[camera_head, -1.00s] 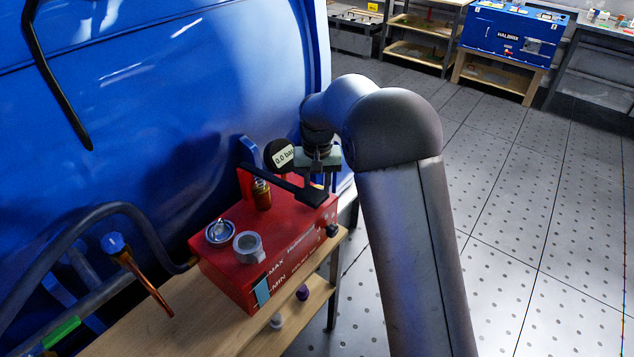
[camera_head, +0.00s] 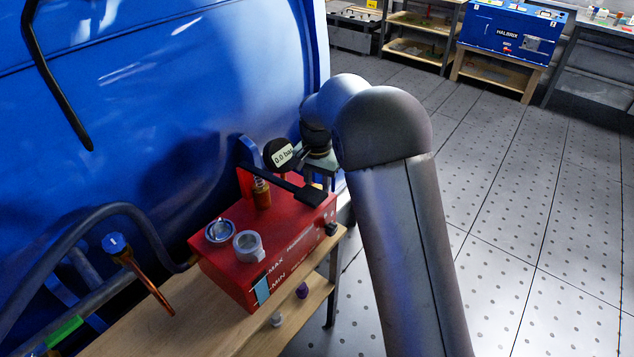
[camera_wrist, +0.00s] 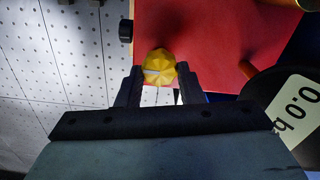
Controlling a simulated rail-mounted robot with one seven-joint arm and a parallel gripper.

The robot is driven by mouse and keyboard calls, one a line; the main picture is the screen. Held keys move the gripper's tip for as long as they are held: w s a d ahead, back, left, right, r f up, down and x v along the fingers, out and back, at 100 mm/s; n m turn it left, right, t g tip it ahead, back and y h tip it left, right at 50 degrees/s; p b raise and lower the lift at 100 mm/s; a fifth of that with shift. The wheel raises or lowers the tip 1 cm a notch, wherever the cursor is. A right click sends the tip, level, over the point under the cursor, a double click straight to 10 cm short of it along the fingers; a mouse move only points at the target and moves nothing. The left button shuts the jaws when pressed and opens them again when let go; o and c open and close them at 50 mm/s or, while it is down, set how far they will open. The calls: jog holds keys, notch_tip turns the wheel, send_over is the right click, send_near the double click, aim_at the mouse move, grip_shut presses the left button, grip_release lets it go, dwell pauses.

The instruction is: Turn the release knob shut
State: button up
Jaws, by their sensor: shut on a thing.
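The release knob (camera_wrist: 160,62), yellow and lobed with a white line across its top, shows in the wrist view at the edge of the red pump unit (camera_wrist: 205,40). My gripper (camera_wrist: 159,70) has one finger on either side of it and is shut on it. The white line lies roughly crosswise between the fingers. In the head view the red unit (camera_head: 240,275) stands on a wooden bench, with my gripper (camera_head: 320,172) at its far right end. The knob is hidden there. The gauge (camera_head: 283,155) reads 0.0 bar.
A black pump handle (camera_head: 308,194) lies across the unit near my gripper. A small black side knob (camera_head: 331,229) sits on its front. The wooden bench (camera_head: 185,330) has bare room at the left. A blue body panel (camera_head: 180,100) rises behind.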

dwell(0.3)
jog(key=o, duration=1)
jog(key=shift+c, duration=0.2)
notch_tip(320, 180, up, 18)
jog(key=shift+f, duration=0.25)
